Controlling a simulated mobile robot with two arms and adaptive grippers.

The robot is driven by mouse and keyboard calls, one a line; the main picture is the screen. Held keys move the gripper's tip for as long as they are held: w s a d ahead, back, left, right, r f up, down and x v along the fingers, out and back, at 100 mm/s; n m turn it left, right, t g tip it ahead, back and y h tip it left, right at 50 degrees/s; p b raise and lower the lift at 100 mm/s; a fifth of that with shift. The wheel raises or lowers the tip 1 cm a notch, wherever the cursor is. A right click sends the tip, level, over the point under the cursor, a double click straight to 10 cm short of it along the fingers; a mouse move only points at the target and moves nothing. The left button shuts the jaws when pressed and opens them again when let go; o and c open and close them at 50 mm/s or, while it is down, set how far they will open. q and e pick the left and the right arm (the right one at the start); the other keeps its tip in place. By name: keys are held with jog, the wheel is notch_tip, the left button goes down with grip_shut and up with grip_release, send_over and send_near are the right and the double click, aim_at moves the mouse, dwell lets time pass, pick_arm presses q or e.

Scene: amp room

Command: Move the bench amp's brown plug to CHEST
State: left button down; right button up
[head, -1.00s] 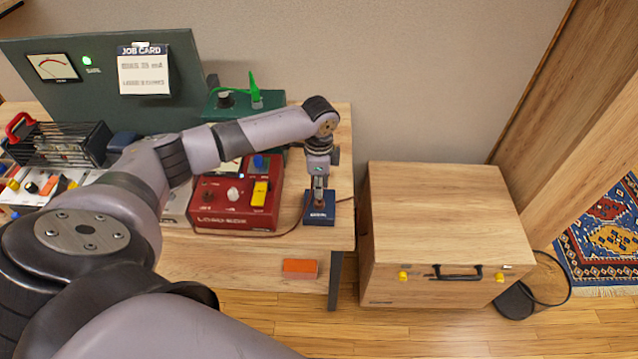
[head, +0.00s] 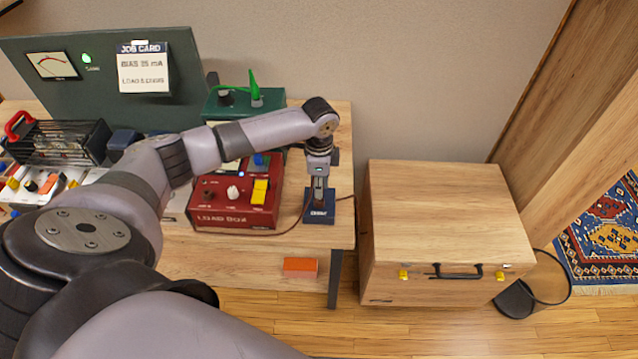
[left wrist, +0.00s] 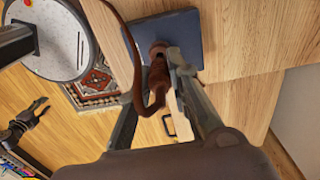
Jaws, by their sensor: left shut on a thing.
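My left gripper (head: 319,194) points down over a small dark blue box (head: 319,216) at the bench's right end. The lettering on its front is small and seems to read CHEST. In the left wrist view, my left gripper is shut on the brown plug (left wrist: 157,82), whose brown cable (left wrist: 127,42) loops beside it. The plug's tip meets the top of the blue box (left wrist: 190,32); how deep it sits is hidden. A dark gripper-like shape (left wrist: 28,122), apparently my right gripper, shows small over the floor; its jaws are unclear.
A red load box (head: 235,206) with a yellow switch stands left of the blue box. A black caged unit (head: 60,145) is farther left, and a green box (head: 240,103) behind. A wooden chest (head: 445,215) stands right of the bench. An orange block (head: 300,265) lies near the bench's front edge.

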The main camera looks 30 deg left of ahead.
pick_arm(q)
jog(key=shift+f+b, duration=0.3)
jog(key=shift+f, duration=1)
dwell(0.4)
jog(key=c, duration=1.4)
grip_release()
notch_tip(320, 180, up, 12)
